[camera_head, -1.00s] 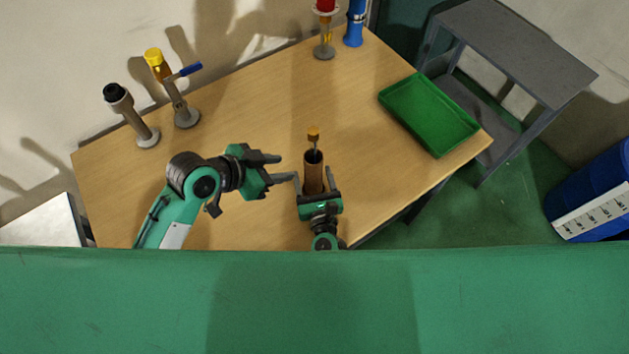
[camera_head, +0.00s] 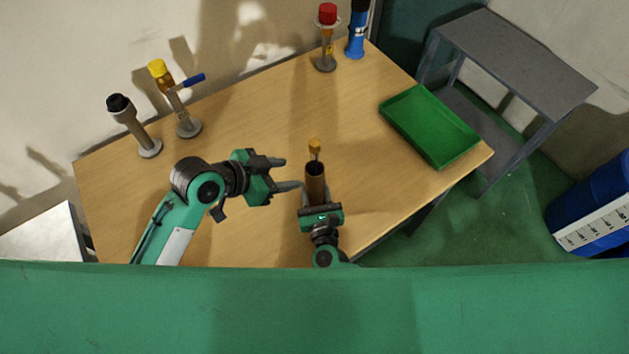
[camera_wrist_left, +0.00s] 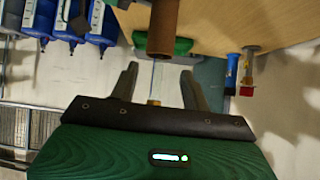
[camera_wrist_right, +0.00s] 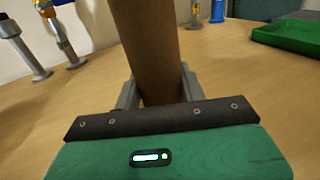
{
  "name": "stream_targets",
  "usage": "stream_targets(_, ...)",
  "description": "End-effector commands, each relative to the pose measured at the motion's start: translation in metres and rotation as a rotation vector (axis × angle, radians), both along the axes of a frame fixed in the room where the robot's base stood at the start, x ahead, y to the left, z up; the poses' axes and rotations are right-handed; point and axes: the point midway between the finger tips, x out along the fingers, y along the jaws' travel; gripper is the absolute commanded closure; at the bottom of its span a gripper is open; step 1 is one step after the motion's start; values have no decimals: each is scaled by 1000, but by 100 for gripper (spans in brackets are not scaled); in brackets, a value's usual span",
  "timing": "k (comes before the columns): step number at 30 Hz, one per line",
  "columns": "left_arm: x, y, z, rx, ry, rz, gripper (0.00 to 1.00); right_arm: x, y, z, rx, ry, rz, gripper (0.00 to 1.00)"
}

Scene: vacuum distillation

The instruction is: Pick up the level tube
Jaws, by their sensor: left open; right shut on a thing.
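A brown cylinder (camera_head: 315,180) stands upright in my right gripper (camera_head: 315,194), which is shut on it. In the right wrist view the brown cylinder (camera_wrist_right: 148,50) is between the fingers. A thin tube with an orange cap (camera_head: 314,147), which I take for the level tube, sticks up out of its open top. My left gripper (camera_head: 292,173) is open, left of the tube and apart from it in the head view. In the left wrist view, the thin tube's orange cap (camera_wrist_left: 153,102) shows between the open fingers. The tube's lower part is hidden inside the cylinder.
A green tray (camera_head: 432,126) lies at the table's right. A black-topped stand (camera_head: 134,126), a yellow-capped one (camera_head: 179,108), a red-topped one (camera_head: 326,40) and a blue bottle (camera_head: 356,38) stand along the back. The table's middle is clear.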

Motion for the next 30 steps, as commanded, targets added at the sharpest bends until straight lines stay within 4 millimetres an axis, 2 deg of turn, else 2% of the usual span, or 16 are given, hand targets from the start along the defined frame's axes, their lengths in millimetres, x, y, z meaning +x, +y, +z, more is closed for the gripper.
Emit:
stream_targets(6, 27, -38, 46, -25, -126, -127, 53, 0, 0, 0, 0, 0, 0, 100)
stream_targets(12, 39, -76, 83, -12, -204, -281, 53, 0, 0, 0, 0, 0, 0, 100)
stream_targets(21, 30, -115, 100, 126, -164, -523, 53, 0, 0, 0, 0, 0, 0, 100)
stream_targets(30, 25, -127, 109, 340, -111, -723, 53, 0, 0, 0, 0, 0, 0, 100)
